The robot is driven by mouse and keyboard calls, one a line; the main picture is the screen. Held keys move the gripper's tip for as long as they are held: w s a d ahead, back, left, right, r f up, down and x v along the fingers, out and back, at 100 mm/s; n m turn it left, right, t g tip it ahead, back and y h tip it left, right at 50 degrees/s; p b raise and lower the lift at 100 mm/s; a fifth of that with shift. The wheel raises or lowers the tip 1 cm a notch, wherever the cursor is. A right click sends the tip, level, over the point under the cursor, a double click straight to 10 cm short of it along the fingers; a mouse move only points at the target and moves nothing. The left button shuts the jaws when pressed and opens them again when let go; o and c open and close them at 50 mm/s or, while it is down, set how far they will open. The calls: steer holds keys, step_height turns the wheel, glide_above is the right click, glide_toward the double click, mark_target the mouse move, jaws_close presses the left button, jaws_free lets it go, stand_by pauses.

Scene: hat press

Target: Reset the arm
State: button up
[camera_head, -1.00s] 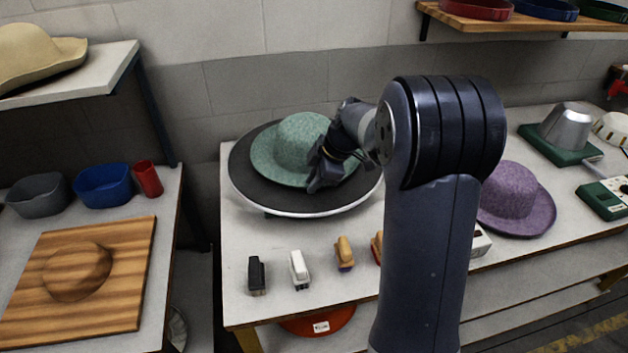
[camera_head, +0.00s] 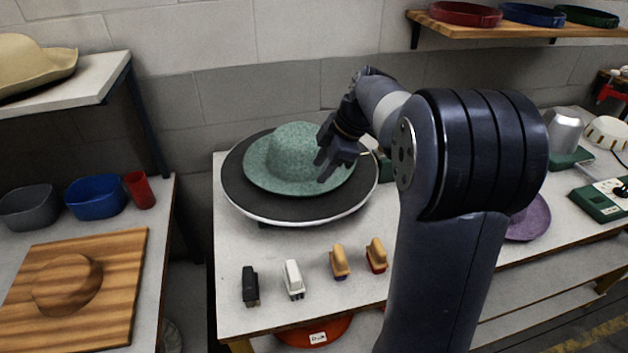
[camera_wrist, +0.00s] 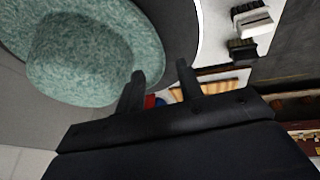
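My gripper (camera_head: 325,164) is raised at the right side of the green felt hat (camera_head: 291,153). The hat lies on the round dark turntable (camera_head: 240,196) with a pale rim. In the wrist view, my gripper's two fingers (camera_wrist: 160,83) stand apart with nothing between them. The green hat (camera_wrist: 85,55) fills the upper left of that view, with the left fingertip overlapping its brim in the picture; I cannot tell whether they touch. My arm hides much of the purple hat (camera_head: 530,218) on the right.
Black and white brushes (camera_head: 293,279) and two wooden-handled ones (camera_head: 376,254) stand along the table's front. A left table holds a wooden block (camera_head: 115,270), a grey bowl (camera_head: 30,207), a blue bowl (camera_head: 96,198) and a red cup (camera_head: 140,190). Shelves overhang at upper left and right.

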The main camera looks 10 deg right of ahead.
mark_target(304, 193)
steer(key=shift+v, duration=1.05)
steer(key=shift+f, duration=0.1)
steer(key=p+x, duration=0.1)
steer(key=x, duration=0.9)
steer(key=shift+w+a+f, duration=0.15)
steer(key=shift+a+f, duration=0.05)
steer(key=shift+r+p, duration=0.2)
steer(key=shift+p, duration=0.15)
steer(key=shift+f, duration=0.1)
